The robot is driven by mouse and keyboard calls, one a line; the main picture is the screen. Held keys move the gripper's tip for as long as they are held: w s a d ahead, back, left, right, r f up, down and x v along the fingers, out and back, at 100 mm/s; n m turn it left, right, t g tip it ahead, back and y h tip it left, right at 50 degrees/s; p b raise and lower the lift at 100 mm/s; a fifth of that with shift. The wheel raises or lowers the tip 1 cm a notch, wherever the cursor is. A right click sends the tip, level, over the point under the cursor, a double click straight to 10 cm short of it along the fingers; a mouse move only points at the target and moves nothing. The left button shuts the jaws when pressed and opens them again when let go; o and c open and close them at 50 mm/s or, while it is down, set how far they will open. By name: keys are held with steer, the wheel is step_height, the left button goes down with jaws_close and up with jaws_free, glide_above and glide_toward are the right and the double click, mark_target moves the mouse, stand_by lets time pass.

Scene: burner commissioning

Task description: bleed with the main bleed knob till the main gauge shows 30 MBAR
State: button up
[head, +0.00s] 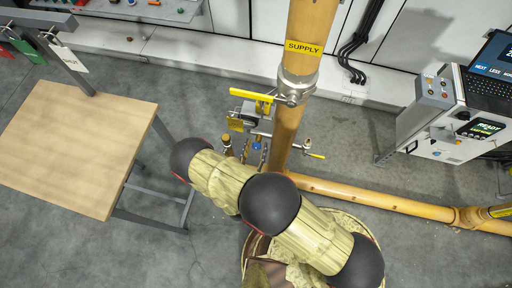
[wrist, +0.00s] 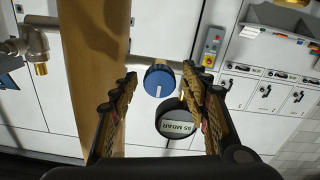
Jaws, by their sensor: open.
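The blue knob (wrist: 159,80) has a white pointer line and sits between the fingertips of my gripper (wrist: 158,77) in the wrist view. The fingers are open on both sides of it, with a gap visible at the left; contact at the right is unclear. A round dark gauge (wrist: 178,122) is just below the knob, partly behind the right finger. Its small, tilted display seems to read 65 MBAR. In the head view a small blue spot (head: 256,146), likely the knob, shows beside the supply pipe; I cannot make out my gripper there.
The yellow supply pipe (head: 290,116) carries a yellow-handled valve (head: 252,96). A lower pipe (head: 375,198) runs right along the floor. A wooden table (head: 75,145) stands left, a control cabinet (head: 440,125) with a laptop right. Grey floor is clear between pipe and cabinet.

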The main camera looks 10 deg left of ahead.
steer(key=shift+c, duration=1.3)
steer(key=c, duration=0.9)
